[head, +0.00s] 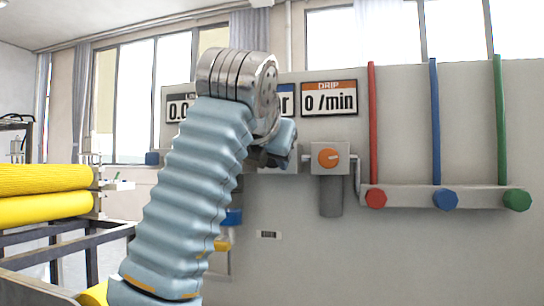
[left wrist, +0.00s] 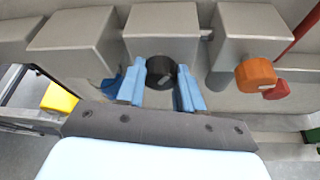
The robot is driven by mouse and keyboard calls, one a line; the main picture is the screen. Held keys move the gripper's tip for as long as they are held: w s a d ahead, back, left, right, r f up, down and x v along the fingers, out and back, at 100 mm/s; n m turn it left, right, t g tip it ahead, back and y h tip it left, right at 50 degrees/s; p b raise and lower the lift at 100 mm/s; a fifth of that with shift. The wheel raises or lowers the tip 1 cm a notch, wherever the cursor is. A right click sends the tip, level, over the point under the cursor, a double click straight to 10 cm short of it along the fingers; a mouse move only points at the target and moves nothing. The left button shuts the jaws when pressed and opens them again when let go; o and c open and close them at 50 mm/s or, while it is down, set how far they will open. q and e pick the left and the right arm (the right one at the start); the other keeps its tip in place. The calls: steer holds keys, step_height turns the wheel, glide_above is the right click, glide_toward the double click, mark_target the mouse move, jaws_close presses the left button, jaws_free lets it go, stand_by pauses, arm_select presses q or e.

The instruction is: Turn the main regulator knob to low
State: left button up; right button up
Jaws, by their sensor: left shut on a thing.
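A black round knob (left wrist: 158,73) with a light pointer mark sits on the front of a grey box (left wrist: 161,32) in the left wrist view. The mark points toward the lower right. My left gripper (left wrist: 160,83) has its two blue fingers on either side of this knob and is shut on it. In the head view my left gripper (head: 282,155) is at a grey box on the wall panel, and my arm hides the knob there. No label naming the knob is readable. My right gripper is not in view.
An orange knob (head: 328,158) is just right, also in the left wrist view (left wrist: 256,74). Red (head: 376,198), blue (head: 445,200) and green (head: 517,200) valve knobs sit further right. The drip display (head: 329,100) reads 0 /min. Yellow rolls (head: 45,194) lie left.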

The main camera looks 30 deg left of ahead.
arm_select(q)
steer(key=shift+f+n+h, duration=0.2)
steer(key=shift+n+h, duration=0.6)
steer(key=shift+n, duration=0.3)
steer(key=shift+n+h, duration=0.4)
steer(key=shift+n, duration=0.1)
steer(key=shift+a+t, duration=0.1)
steer(key=shift+t, duration=0.2)
steer(key=shift+r+n+h, duration=0.25)
steer(key=shift+n+h, duration=0.05)
steer(key=shift+n, duration=0.3)
steer(key=o, duration=1)
steer(key=shift+o, duration=0.2)
